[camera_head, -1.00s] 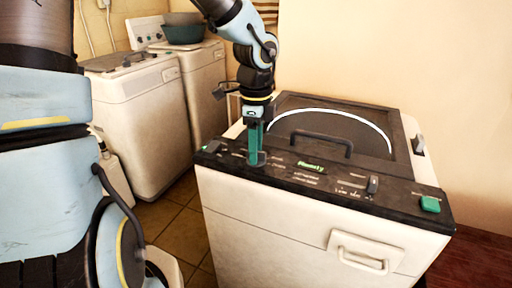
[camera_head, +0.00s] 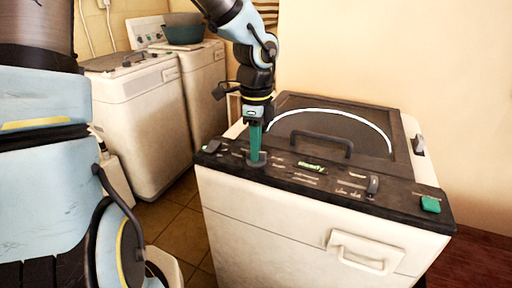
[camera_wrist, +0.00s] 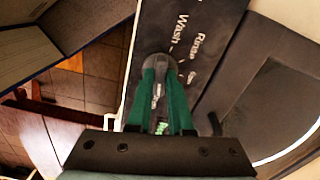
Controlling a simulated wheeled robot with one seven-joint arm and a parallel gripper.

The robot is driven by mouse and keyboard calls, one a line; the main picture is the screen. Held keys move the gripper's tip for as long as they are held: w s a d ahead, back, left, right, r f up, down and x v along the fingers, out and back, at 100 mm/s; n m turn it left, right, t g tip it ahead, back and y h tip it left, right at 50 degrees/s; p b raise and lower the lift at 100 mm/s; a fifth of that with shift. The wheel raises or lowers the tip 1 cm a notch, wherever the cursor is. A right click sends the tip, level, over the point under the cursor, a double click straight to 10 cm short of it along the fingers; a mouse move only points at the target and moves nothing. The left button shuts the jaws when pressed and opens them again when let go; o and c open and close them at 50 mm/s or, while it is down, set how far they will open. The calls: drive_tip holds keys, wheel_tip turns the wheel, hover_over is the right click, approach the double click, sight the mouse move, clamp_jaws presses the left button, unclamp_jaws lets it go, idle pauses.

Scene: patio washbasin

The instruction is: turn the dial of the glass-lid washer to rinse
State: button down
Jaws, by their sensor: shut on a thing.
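The glass-lid washer (camera_head: 300,222) is a cream top-loader with a dark lid and a black control panel along its front edge. Its round grey dial (camera_head: 257,162) sits on the left part of the panel. My gripper (camera_head: 256,155) points down with green fingers shut on the dial. In the wrist view, the fingers (camera_wrist: 160,68) close around the dial, whose far rim (camera_wrist: 158,57) shows. The printed words Wash (camera_wrist: 181,28) and Rinse (camera_wrist: 204,46) lie just beyond the dial. The fingers hide most of it, so I cannot tell which word it points to.
A lit green display (camera_head: 311,167), a dark slider (camera_head: 373,186) and a green button (camera_head: 430,204) are on the panel to the right. The lid handle (camera_head: 322,138) rises behind the panel. Other white washers (camera_head: 140,125) stand at the back left, one bearing a green basin (camera_head: 184,34).

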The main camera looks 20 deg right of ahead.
drive_tip(key=shift+n, duration=0.3)
drive_tip(key=n, duration=0.4)
drive_tip(key=shift+n+b, duration=0.3)
drive_tip(key=shift+b, duration=0.05)
drive_tip(key=n+b, duration=0.1)
drive_tip(key=n, duration=0.5)
drive_tip(key=shift+n+b, duration=0.3)
drive_tip(key=shift+b, duration=0.1)
drive_tip(key=n+b, duration=0.1)
drive_tip(key=n, duration=0.5)
drive_tip(key=shift+b, duration=0.35)
drive_tip(key=n, duration=0.5)
drive_tip(key=shift+n+b, duration=0.3)
drive_tip(key=shift+n, duration=0.1)
drive_tip(key=c, duration=0.8)
unclamp_jaws()
